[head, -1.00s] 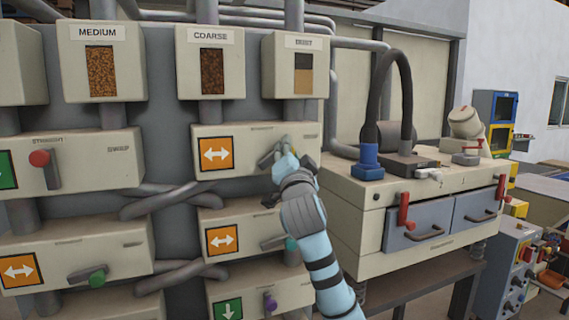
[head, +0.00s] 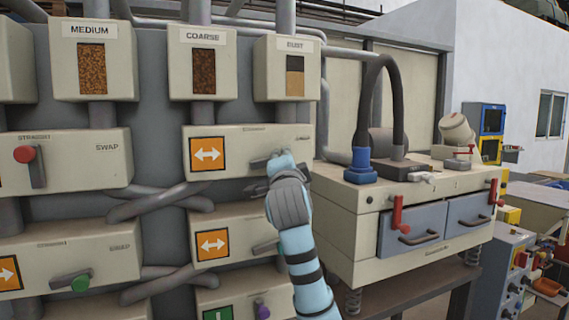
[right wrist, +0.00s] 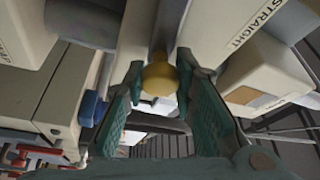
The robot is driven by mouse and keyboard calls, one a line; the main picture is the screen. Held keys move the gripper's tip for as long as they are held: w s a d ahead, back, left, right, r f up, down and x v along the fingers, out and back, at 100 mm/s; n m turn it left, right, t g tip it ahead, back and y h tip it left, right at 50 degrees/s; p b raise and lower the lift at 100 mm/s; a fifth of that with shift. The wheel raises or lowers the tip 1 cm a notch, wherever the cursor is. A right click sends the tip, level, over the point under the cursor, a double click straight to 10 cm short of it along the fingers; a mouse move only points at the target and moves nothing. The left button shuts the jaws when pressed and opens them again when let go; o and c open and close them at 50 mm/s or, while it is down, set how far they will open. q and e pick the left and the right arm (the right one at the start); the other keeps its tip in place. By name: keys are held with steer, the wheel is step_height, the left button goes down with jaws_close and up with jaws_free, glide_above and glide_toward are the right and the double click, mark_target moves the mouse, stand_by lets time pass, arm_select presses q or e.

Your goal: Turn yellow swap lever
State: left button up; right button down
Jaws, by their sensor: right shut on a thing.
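The yellow knob (right wrist: 160,78) of the swap lever sits between the fingers in the right wrist view. My right gripper (right wrist: 158,100) is shut on it. In the head view, my right gripper (head: 270,175) is at the front of the cream lever box with an orange double-arrow sign (head: 207,153), below the COARSE and DUST bins. The gripper hides the knob there and most of the lever, so its exact angle is unclear. My left gripper is not in view.
Left are boxes with a red-knob lever (head: 26,155) and a green-knob lever (head: 80,284). Right stands a cream machine (head: 350,205) with red handles and a blue hose fitting (head: 362,166), close to the arm.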

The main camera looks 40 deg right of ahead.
steer(key=shift+f, duration=0.1)
steer(key=c, duration=1.3)
jaws_free()
steer(key=v, duration=1.2)
steer(key=shift+w, duration=0.1)
